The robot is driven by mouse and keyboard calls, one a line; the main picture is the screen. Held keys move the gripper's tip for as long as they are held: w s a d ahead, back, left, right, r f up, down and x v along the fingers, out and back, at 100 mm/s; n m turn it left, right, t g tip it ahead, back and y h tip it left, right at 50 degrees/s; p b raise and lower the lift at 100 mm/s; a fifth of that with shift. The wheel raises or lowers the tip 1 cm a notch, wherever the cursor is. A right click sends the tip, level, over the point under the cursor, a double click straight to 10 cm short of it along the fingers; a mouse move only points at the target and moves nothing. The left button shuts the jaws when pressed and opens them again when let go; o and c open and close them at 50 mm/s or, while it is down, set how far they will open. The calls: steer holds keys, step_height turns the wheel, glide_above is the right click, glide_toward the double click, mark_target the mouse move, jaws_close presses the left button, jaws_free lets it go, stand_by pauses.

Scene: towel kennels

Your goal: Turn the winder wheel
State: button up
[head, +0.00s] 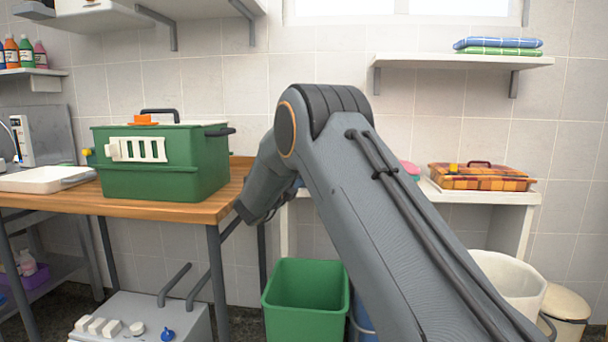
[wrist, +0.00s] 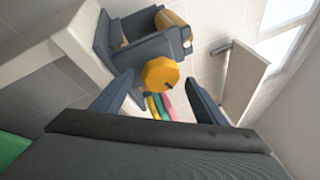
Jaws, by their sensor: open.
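A yellow, many-sided wheel (wrist: 161,73) shows in the middle of the wrist view. It sits on the near side of a dark grey winder (wrist: 125,60) with a tan roll at its top. My gripper (wrist: 158,82) is open, with one finger to each side of the wheel in the picture. The wheel appears between or just beyond the fingertips; I cannot tell whether they touch it. In the head view my arm hides the winder, the wheel and the gripper.
The winder stands on a pale bench (head: 525,197), beside a plaid case (head: 480,182). Coloured items (wrist: 160,106) lie near the wheel. A wall shelf (wrist: 243,82) is to the right. A green bin (head: 305,318) and a green kennel (head: 165,182) are left of my arm.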

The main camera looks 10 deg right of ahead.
steer(key=v, duration=0.7)
steer(key=shift+a, duration=0.1)
